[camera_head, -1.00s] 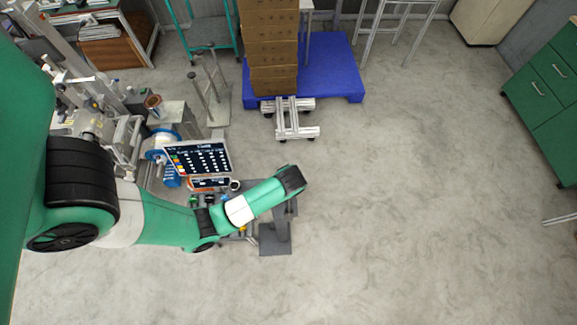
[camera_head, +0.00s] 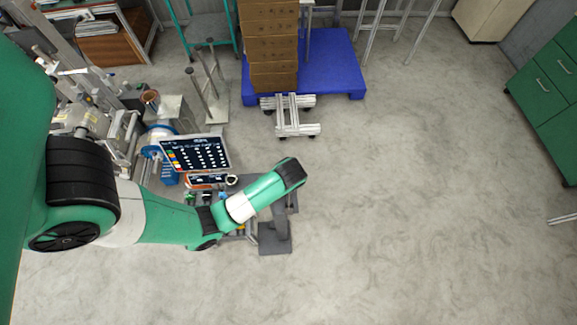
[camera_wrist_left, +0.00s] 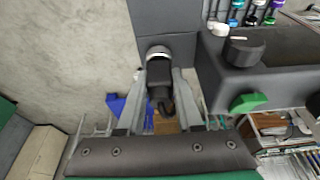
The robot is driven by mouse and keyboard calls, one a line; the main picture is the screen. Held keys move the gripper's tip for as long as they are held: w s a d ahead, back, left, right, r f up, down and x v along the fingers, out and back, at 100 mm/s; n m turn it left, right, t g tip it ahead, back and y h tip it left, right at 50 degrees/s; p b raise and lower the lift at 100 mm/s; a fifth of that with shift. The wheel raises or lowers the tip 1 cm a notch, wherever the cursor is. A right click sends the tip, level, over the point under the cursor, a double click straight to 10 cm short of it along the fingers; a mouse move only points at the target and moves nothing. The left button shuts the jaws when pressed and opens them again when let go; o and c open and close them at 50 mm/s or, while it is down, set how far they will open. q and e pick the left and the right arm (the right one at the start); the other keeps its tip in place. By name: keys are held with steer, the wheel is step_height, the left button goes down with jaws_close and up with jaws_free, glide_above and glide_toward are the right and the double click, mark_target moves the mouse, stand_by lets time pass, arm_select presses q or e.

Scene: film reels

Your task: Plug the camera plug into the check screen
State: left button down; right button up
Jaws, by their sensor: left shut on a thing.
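My left gripper (camera_wrist_left: 160,82) shows in the left wrist view, shut on the black camera plug (camera_wrist_left: 159,72). The plug's silver-ringed end (camera_wrist_left: 158,53) points away from the gripper, close against a dark grey surface (camera_wrist_left: 165,20). I cannot tell whether it touches that surface or sits in a socket. In the head view the left arm reaches over a grey bench, and its gripper and plug are hidden behind the arm. A dark panel with coloured patches and white marks (camera_head: 203,153) stands beyond the arm; I cannot tell whether it is the check screen. My right gripper is not in view.
In the wrist view, a dark knob (camera_wrist_left: 243,50), a green part (camera_wrist_left: 248,102) and several coloured caps lie to the right. In the head view, a wheeled metal frame (camera_head: 290,116) and a blue platform (camera_head: 335,70) with stacked boxes stand behind.

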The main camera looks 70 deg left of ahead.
arm_select(q)
steer(key=shift+r, duration=0.1)
step_height(320, 180, up, 14)
steer(key=f+p, duration=0.1)
steer(key=p, duration=1)
step_height(320, 180, down, 6)
steer(key=b, duration=0.3)
steer(key=shift+b, duration=0.35)
steer(key=shift+r, duration=0.15)
